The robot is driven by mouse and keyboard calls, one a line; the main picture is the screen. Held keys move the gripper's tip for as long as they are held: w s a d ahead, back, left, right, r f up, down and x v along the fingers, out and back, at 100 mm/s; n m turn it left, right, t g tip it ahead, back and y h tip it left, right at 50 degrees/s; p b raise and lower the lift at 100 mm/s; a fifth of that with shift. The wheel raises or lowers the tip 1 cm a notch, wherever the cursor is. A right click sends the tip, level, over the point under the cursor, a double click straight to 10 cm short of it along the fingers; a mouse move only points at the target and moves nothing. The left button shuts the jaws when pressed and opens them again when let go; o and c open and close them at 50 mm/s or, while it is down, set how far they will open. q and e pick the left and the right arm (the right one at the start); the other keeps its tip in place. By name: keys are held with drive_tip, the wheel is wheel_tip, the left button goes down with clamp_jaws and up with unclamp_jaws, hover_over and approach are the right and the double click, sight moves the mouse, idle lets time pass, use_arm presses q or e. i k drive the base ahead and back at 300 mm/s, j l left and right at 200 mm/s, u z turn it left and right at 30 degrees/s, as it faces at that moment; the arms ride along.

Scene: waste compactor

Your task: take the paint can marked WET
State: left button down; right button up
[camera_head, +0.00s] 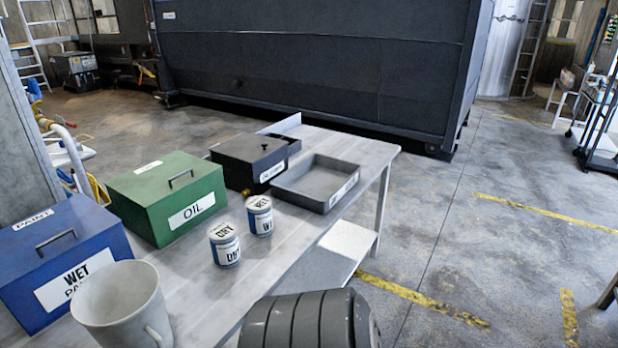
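The paint can marked WET (259,217) stands upright on the grey table. It is white with a blue band, and its lid and side carry lettering. A like can marked DRY (225,246) stands upright just in front of it and to its left. A small gap seems to separate the two cans. No part of either gripper can be made out, so I cannot tell where they are relative to the cans.
On the table (300,233) are a blue WET paint box (40,235), a green OIL box (140,190), a black box (240,150), a shallow grey tray (290,190) and a large pale mug (120,305). A dark ribbed object (310,322) fills the bottom edge.

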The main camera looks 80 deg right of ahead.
sight(259, 207)
drive_tip(key=l+z, duration=0.1)
drive_tip(key=z, duration=2.25)
